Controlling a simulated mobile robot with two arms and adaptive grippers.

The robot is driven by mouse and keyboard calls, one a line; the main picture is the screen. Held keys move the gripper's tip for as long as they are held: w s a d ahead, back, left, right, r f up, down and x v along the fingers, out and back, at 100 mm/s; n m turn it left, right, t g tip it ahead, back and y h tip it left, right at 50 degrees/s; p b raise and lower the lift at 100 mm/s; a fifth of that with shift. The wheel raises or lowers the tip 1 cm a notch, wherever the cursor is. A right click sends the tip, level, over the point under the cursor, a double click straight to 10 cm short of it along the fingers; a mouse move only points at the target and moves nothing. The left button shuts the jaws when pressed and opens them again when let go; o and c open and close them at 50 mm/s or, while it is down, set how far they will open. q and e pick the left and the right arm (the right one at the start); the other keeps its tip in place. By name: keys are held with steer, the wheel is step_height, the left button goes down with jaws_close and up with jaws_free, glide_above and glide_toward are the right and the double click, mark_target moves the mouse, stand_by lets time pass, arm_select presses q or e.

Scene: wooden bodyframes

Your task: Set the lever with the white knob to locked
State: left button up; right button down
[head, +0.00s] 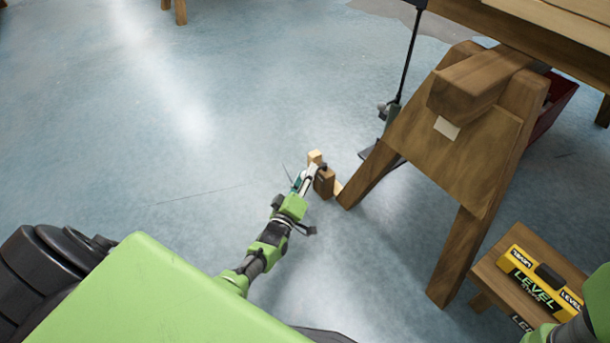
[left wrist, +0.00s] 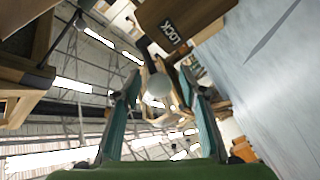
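The lever's white knob (left wrist: 158,86) shows in the left wrist view, at the end of a dark rod. The rod runs up to a brown wooden block (left wrist: 182,20) with a label reading LOCK. My left gripper (left wrist: 160,78) is open, its two fingers apart on either side of the knob; I see gaps between them and the knob. In the head view my left gripper (head: 309,178) is beside the small wooden block (head: 324,183) near the foot of a trestle. The knob is too small to make out there.
A wooden trestle (head: 455,150) stands just right of the lever block. A yellow level (head: 540,280) lies on a low wooden stool (head: 510,295) at the lower right. A dark rod stand (head: 392,115) is behind the trestle's leg. The floor to the left is clear.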

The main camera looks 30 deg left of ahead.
mark_target(305, 172)
arm_select(q)
steer(key=shift+r, duration=5)
